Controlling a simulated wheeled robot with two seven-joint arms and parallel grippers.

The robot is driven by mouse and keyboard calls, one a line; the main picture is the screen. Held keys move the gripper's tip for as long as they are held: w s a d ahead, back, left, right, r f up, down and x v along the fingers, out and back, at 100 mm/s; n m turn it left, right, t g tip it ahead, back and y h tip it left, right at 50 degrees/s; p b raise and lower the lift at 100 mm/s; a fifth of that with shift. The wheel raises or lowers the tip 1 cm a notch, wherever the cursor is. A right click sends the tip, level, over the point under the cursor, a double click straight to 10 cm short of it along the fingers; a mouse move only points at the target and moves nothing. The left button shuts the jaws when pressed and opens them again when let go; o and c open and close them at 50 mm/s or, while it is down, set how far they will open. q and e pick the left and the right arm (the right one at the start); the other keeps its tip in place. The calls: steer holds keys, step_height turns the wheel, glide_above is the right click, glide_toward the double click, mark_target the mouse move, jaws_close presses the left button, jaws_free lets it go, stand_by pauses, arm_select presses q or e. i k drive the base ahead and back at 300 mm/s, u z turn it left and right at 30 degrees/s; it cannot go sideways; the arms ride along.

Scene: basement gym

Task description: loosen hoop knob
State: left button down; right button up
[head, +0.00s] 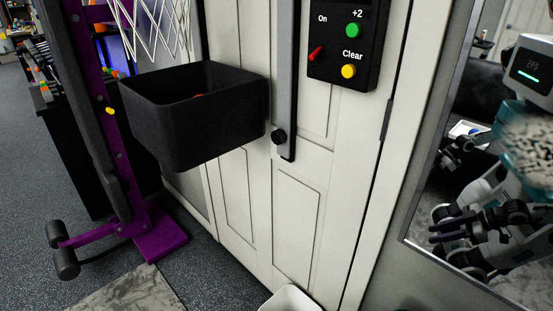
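A round black knob (278,136) sits near the lower end of a grey vertical bar (286,70) against the white door. The bar's top runs out of the picture. To its left is a black open-topped bin (190,130) with something orange inside, mostly hidden by its walls. White hoop netting (150,22) hangs above the bin, and the hoop itself is out of the picture. Neither of my grippers shows directly. A mirror at the right reflects my body and dark grippers, too small and tangled to tell whether they are open.
A black control panel (347,40) with a red switch, a green button and a yellow button is right of the bar. A purple gym frame (160,235) with black rollers stands left. A white container (290,299) is at the bottom edge. The mirror (425,225) borders the right.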

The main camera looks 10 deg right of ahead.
mark_target(278, 137)
steer(key=z, duration=0.05)
steer(key=k, duration=0.85)
steer(key=u, duration=1)
steer(key=i, duration=1.95)
steer(key=z, duration=1.15)
